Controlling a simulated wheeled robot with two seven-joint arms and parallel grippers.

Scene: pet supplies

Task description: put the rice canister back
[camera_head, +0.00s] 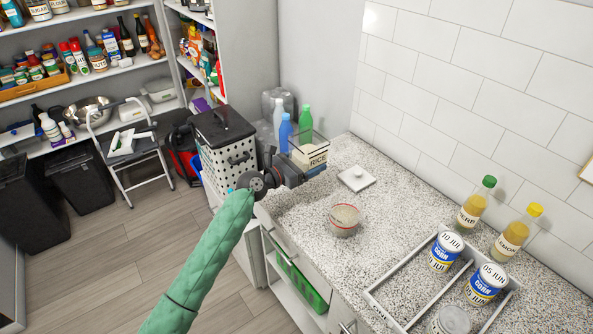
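The rice canister (310,153) is a clear box with a RICE label and pale contents in its lower part. Its top looks open. My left gripper (308,170) is at its lower front and appears shut on it, though the far finger is hidden. The canister's base is hidden behind the gripper, so I cannot tell whether it touches the counter. A white lid with a knob (356,178) lies on the counter to the right. A clear, red-rimmed bowl (345,219) with pale grain-like contents stands nearer. My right gripper is not in view.
Blue (285,133) and green (305,121) bottles stand behind the canister. A white perforated bin (226,157) stands left. A divided tray (405,270) holds corn cans at right, near two yellowish bottles (471,211). The speckled counter (395,200) is clear mid-right.

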